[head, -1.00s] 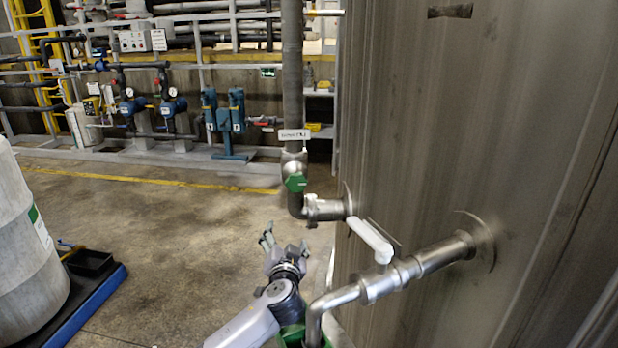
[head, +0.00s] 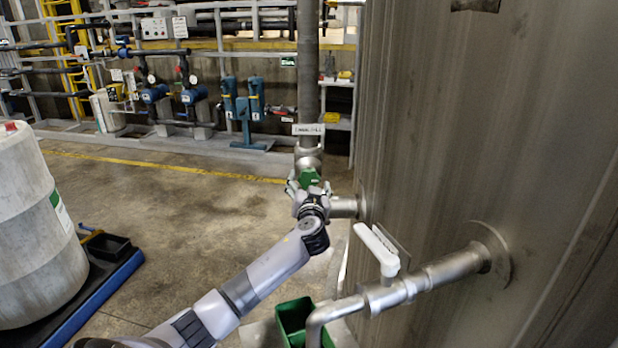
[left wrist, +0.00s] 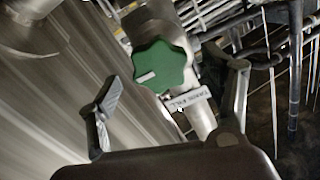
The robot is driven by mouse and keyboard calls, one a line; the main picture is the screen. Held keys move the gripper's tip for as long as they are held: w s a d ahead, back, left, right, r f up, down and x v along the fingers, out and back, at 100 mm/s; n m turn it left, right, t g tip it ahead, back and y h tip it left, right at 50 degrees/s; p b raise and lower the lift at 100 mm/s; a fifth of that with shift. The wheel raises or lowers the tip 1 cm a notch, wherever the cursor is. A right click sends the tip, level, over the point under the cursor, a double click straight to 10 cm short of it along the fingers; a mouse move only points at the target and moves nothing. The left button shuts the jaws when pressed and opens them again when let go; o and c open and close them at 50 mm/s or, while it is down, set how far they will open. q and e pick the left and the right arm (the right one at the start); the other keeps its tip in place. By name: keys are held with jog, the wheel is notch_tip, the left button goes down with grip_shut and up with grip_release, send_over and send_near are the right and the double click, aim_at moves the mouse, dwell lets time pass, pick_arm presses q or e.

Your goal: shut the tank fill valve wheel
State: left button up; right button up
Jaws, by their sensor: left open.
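The tank fill valve wheel (head: 309,178) is a green lobed knob on the vertical pipe, below a white label (head: 308,129). In the left wrist view the green wheel (left wrist: 159,67) faces the camera, with a pale bar mark on its face. My left gripper (head: 308,188) is open just in front of and below the wheel, partly covering it. In the left wrist view its two fingers (left wrist: 172,95) stand apart on either side of the wheel, and no contact is visible. My right gripper is not in view.
The large metal tank (head: 440,150) fills the right side. A pipe with a white lever handle (head: 376,249) juts from it, near a green bin (head: 293,318). A white drum (head: 35,220) stands at left on a blue-edged pallet (head: 105,300). Open floor lies between.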

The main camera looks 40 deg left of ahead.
aim_at(309, 180)
pick_arm(q)
jog(key=shift+x, duration=1.75)
jog(key=shift+c, duration=0.3)
jog(key=c, duration=1.1)
